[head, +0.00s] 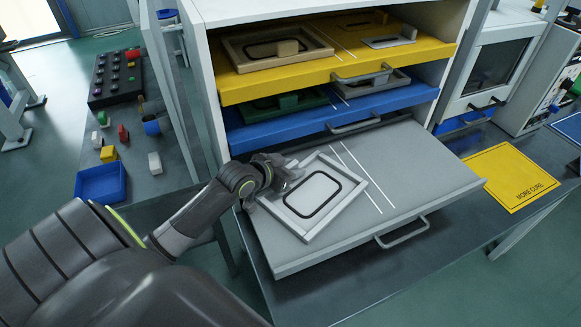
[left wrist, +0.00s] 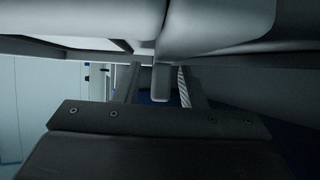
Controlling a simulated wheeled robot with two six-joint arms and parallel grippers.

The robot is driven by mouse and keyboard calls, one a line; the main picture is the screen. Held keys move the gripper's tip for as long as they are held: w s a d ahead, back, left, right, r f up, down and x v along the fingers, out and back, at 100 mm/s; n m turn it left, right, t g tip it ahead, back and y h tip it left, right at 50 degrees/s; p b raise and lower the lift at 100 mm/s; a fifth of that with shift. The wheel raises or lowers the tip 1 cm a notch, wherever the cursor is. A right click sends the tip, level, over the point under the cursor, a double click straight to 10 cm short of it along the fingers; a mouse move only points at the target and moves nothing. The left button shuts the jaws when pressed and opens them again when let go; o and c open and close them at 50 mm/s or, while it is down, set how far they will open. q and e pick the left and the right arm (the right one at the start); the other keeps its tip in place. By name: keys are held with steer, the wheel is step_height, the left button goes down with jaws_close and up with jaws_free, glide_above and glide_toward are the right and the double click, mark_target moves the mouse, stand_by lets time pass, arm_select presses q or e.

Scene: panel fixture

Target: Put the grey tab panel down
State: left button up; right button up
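The grey tab panel (head: 314,194) is a pale grey, raised-edged piece with a black rounded outline. It lies on, or very close to, the pulled-out grey drawer (head: 419,177), left of two white lines. I cannot tell whether it rests fully there. My left gripper (head: 286,174) is at its upper left edge and hides part of it. In the left wrist view, the fingers of my left gripper (left wrist: 160,88) stand apart. A short grey tab (left wrist: 160,82) shows between them, with a gap on each side. My right gripper is in neither view.
Above are a blue drawer (head: 328,118) and a yellow drawer (head: 350,65), both holding panels. The grey drawer's right part is bare. A yellow mat (head: 507,176) lies right on the bench. A blue bin (head: 101,184) and small parts stand left.

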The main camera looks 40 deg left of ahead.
arm_select(q)
steer(key=shift+r, duration=0.15)
steer(key=shift+s+a, duration=0.1)
steer(key=shift+s, duration=0.15)
steer(key=v, duration=1.1)
steer(key=shift+s+r, duration=0.15)
steer(key=shift+r, duration=0.05)
